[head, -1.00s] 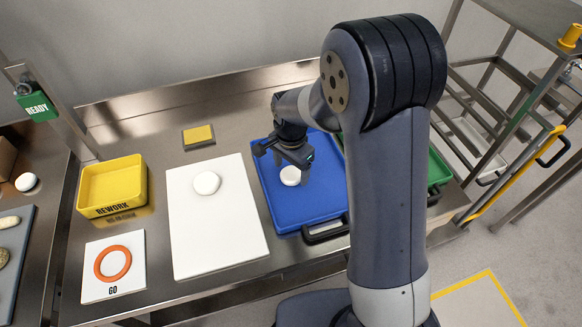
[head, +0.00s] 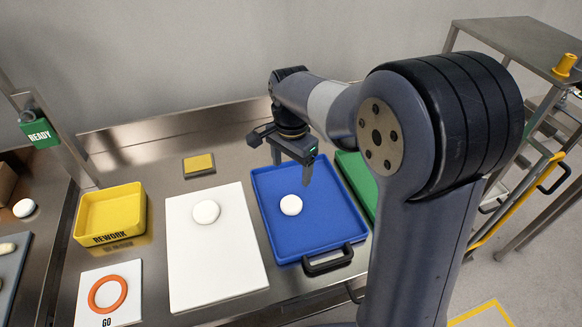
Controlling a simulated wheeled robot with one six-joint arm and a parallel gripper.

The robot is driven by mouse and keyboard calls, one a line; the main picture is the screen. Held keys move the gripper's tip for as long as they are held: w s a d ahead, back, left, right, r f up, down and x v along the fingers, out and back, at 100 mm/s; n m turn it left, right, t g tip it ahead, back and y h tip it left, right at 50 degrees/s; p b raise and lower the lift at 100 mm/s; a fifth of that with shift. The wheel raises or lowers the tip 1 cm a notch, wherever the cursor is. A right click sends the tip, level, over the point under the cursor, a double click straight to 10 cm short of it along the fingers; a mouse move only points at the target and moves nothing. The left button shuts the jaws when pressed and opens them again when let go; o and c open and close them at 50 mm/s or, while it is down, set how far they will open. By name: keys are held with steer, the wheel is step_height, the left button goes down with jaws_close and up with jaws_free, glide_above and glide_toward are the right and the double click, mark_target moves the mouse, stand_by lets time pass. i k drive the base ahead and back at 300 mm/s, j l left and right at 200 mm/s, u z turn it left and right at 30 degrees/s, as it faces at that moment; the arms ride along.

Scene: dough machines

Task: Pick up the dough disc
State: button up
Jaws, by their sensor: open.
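One white dough disc (head: 206,212) lies on the white board (head: 215,262) in the middle of the counter. Another white dough disc (head: 291,205) lies on the blue tray (head: 268,235), right of the board. My gripper (head: 291,172) is open and empty, pointing down above the back part of the blue tray. It is apart from both discs. The gap between its fingers is seen at an angle.
A yellow REWORK bin (head: 110,213) stands left of the board, with a GO card bearing an orange ring (head: 108,293) in front. A yellow-topped block (head: 198,164) lies behind the board. A green tray (head: 357,180) is right of the blue one, partly hidden by my arm.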

mark_target(205, 212)
steer(key=u, duration=1.3)
